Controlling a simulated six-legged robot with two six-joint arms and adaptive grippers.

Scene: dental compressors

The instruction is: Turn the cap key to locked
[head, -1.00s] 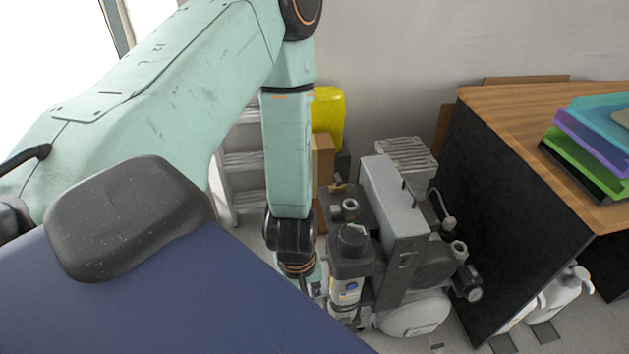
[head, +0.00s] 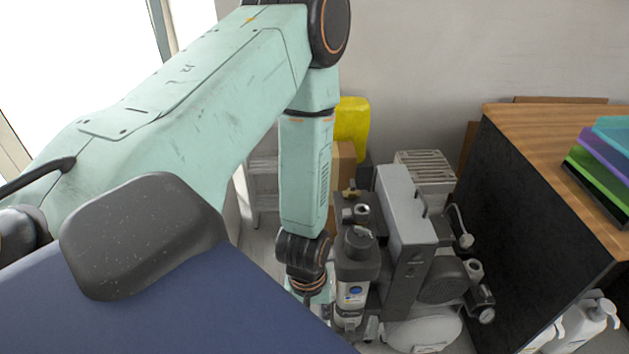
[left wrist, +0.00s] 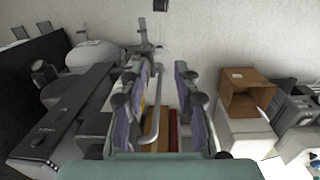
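The dental compressor (head: 405,230) stands on the floor right of my left arm in the head view. A dark-capped canister (head: 358,246) with a blue-and-white label is on its near side. I cannot make out the cap key or its setting in either view. My left wrist hangs down just left of the canister, and its gripper is mostly hidden in the head view. In the left wrist view my left gripper (left wrist: 165,72) has its two purple-padded fingers apart. A bent grey pipe (left wrist: 155,110) shows near the left finger; I cannot tell whether they touch. My right gripper is not in view.
A blue padded couch (head: 200,310) with a dark headrest (head: 145,235) fills the near left. A wooden-topped desk (head: 560,150) stands to the right. A yellow container (head: 352,128) is behind my arm. An open cardboard box (left wrist: 245,95) shows in the left wrist view.

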